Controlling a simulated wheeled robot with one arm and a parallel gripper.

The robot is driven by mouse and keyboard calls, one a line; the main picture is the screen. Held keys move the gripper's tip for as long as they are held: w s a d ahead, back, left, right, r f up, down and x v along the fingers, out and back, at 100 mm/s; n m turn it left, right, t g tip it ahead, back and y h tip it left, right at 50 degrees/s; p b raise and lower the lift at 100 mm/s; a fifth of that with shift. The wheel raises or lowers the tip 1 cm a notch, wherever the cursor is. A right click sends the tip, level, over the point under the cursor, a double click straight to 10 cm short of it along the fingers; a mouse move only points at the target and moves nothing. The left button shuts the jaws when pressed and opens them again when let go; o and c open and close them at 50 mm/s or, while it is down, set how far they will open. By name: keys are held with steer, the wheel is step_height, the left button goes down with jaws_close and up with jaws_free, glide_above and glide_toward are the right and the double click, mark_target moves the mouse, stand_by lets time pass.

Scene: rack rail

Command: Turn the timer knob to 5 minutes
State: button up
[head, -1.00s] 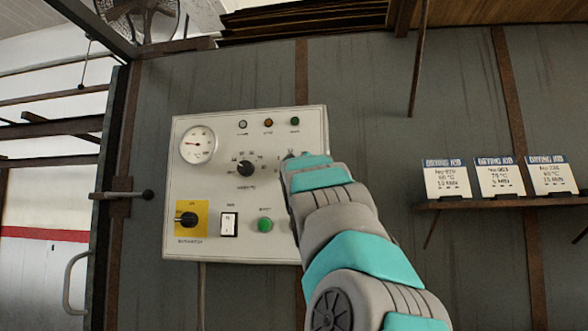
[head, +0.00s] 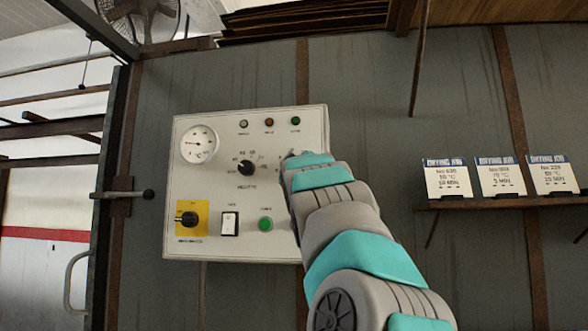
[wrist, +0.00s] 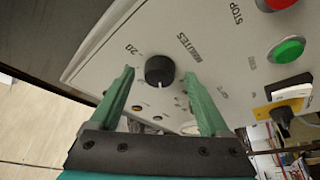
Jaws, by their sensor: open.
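The timer knob (wrist: 160,69) is round and black, with a pale pointer line at its lower edge in the wrist view. The panel around it is printed "MINUTES", and "20" is readable at its upper left. My gripper (wrist: 158,76) is open, with one green finger on each side of the knob and gaps showing between fingers and knob. I cannot tell how deep the fingertips reach. In the head view, my arm hides the timer knob and the gripper at the right of the white control panel (head: 185,140).
The panel also bears a gauge (head: 199,145), another black knob (head: 246,167), a yellow-backed rotary switch (head: 188,219), a white rocker switch (head: 229,223) and a green button (head: 265,224). The wrist view shows a red button (wrist: 278,4). Printed cards (head: 447,179) stand on a shelf at right.

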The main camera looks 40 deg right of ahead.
steer(key=b+v, duration=0.2)
steer(key=v, duration=0.5)
steer(key=shift+s+a, duration=0.1)
steer(key=shift+s, duration=0.05)
stand_by(0.3)
